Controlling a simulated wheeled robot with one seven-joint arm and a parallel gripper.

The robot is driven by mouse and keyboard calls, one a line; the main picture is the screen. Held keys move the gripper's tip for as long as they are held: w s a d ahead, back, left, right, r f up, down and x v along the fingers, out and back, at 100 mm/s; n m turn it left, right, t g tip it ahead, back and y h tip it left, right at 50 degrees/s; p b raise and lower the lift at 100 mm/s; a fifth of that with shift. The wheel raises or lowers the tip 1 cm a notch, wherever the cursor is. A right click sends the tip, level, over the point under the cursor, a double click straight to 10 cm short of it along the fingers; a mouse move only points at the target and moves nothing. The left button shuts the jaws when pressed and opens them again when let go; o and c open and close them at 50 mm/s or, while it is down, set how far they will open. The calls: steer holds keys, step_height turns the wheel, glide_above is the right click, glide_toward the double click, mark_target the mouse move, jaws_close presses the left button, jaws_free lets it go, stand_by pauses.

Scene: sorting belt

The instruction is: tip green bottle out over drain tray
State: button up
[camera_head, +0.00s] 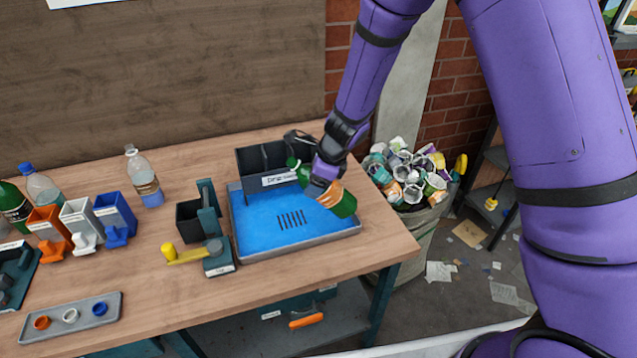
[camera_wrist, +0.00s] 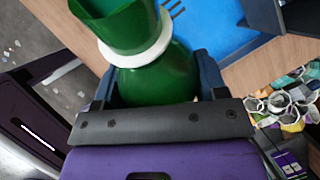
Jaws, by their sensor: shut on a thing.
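The green bottle (camera_head: 342,201) is held by my gripper (camera_head: 322,180) above the right part of the blue drain tray (camera_head: 262,232). The bottle is tilted, with one end pointing down to the right and the other up to the left, and it has an orange label. In the wrist view the green bottle (camera_wrist: 155,75) sits between the two jaws (camera_wrist: 158,88), with a white band around it. A part of the blue tray (camera_wrist: 215,25) shows behind it. My gripper is shut on the bottle. Whether liquid is leaving the bottle cannot be seen.
A dark divided bin (camera_head: 262,162) stands at the tray's back edge. A yellow-handled device (camera_head: 205,250) stands left of the tray. A clear bottle (camera_head: 145,180) and small orange, white and blue bins (camera_head: 80,220) are further left. A full waste bin (camera_head: 410,185) stands right of the table.

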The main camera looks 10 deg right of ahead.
mark_target(304, 175)
steer(key=shift+w+a+r+t+y, duration=0.1)
steer(key=shift+a+r+t+y, duration=0.1)
steer(key=shift+a+r+y, duration=0.4)
steer(key=shift+w+a+r+t+y, duration=0.15)
steer(key=shift+r+t+y, duration=0.1)
steer(key=shift+y, duration=0.55)
steer(key=shift+a+f+y, duration=0.1)
steer(key=shift+a+y, duration=0.5)
steer(key=shift+y, duration=0.2)
steer(key=shift+w+a+m+t+y, duration=0.2)
steer(key=shift+a+t+y, duration=0.15)
steer(key=shift+a+y, duration=0.6)
steer(key=shift+w+a+m+t+y, duration=0.15)
steer(key=shift+a+t+y, duration=0.15)
steer(key=shift+a+y, duration=0.65)
steer(key=shift+d+y, duration=0.3)
steer(key=shift+d, duration=0.1)
